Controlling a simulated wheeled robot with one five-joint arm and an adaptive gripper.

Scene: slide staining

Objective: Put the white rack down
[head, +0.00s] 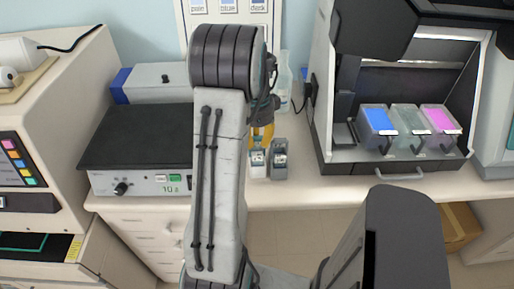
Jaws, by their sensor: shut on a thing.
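My arm rises in front of the bench, and its dark wrist parts (267,95) show at the right of the upper joint. The fingers are hidden behind the arm, so what they hold does not show. I cannot pick out the white rack for certain. A small pale holder (257,164) and a small grey holder (279,165) stand side by side near the bench's front edge, just right of my arm. The pale one is partly close behind the arm's edge.
A black-topped device (135,135) stands at the left. At the right, an open dark station (340,158) holds blue (377,119), clear (408,122) and pink (438,119) containers. Bottles stand behind the holders. Bare bench (310,190) lies between the holders and the station.

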